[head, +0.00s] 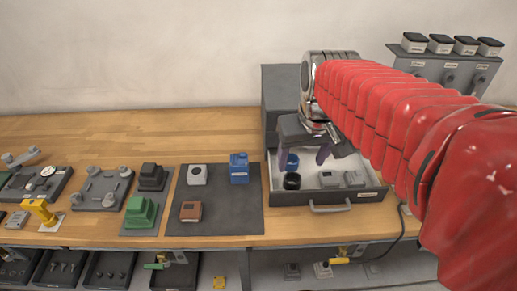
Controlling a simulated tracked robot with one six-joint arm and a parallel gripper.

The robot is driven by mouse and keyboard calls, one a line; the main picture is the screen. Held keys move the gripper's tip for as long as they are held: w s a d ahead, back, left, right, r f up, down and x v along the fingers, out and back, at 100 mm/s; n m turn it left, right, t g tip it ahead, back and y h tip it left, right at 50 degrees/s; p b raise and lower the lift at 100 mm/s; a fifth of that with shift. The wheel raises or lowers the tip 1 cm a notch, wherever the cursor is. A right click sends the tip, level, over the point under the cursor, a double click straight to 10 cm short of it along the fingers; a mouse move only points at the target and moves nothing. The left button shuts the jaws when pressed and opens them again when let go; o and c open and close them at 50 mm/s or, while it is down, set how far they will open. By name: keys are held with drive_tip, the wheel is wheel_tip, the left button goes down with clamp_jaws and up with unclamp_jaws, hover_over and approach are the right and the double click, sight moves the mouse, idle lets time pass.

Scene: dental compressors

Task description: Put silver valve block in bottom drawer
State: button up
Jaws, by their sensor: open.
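A grey drawer cabinet (279,92) stands on the bench against the wall. A low drawer (290,198) at bench level is pulled open towards me. Two small silver-grey blocks, one at left (329,179) and one at right (353,178), lie in its right part; I cannot tell if either is the silver valve block. A light grey block with a dark round face (197,174) sits on the dark mat left of the drawer. My gripper (304,159) is open over the drawer, with its purple fingers apart and nothing visible between them.
The drawer also holds a blue part (291,162) and a black ring-like part (292,181). The dark mat (225,222) also bears a blue block (239,168) and a brown block (191,211). My red arm hides the cabinet's right side. Bare bench lies behind the mat.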

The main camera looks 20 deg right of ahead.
drive_tip(key=s+a+f+n+t, duration=0.1)
drive_tip(key=s+a+t, duration=0.1)
drive_tip(key=s+a, duration=0.6)
drive_tip(key=shift+s+f+y, duration=0.15)
drive_tip(key=shift+s+y, duration=0.15)
drive_tip(key=shift+s, duration=0.05)
drive_tip(key=shift+c, duration=0.3)
